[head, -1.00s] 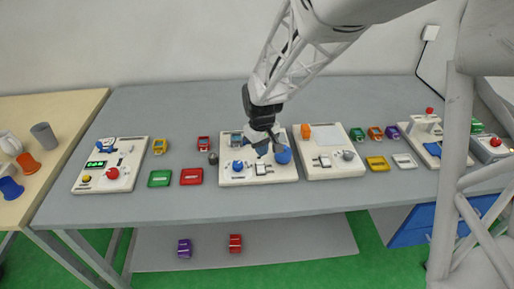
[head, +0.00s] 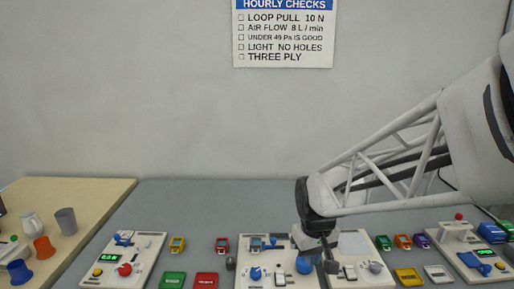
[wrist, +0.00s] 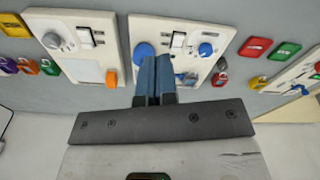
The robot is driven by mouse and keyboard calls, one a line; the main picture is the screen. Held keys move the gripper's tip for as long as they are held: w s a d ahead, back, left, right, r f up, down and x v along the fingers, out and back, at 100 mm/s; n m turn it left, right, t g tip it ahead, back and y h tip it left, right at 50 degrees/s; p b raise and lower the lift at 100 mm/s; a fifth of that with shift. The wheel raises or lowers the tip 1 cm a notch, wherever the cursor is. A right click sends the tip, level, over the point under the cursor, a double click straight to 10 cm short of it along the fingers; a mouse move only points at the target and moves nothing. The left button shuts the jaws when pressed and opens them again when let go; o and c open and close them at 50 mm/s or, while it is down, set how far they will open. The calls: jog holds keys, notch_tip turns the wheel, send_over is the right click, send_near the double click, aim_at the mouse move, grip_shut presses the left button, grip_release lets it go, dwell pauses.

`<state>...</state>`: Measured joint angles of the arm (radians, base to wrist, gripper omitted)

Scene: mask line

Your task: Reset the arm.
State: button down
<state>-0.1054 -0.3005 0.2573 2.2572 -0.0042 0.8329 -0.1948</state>
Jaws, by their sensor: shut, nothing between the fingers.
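My gripper (head: 329,262) is over the middle of the grey bench, above the two central white panels, shut with nothing in it. In the wrist view its blue fingers (wrist: 155,78) are together in front of a white panel (wrist: 214,28). That panel carries a blue dome (wrist: 144,52), a blue knob (wrist: 206,49) and a switch (wrist: 179,40). The head view shows the blue dome (head: 304,264) just left of the gripper. The second panel (wrist: 112,30), with an orange block (wrist: 111,79) and a grey knob, is beside it.
A panel with a green display and red button (head: 124,269) stands at the left. Small coloured devices and flat green and red boxes (head: 206,280) lie between. A wooden table (head: 92,200) holds cups. A checklist sign (head: 284,32) hangs on the wall. The back of the bench is clear.

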jog(key=s+d+r+m, duration=0.1)
jog(key=s+d+r, duration=0.1)
jog(key=s, duration=0.7)
jog(key=s+d+r+m+t, duration=0.1)
jog(key=s+d+r+m, duration=0.1)
jog(key=s, duration=0.7)
notch_tip(320, 180, up, 2)
jog(key=shift+d+r+m+t, duration=0.2)
jog(key=shift+d+m+t, duration=0.1)
jog(key=shift+d, duration=0.4)
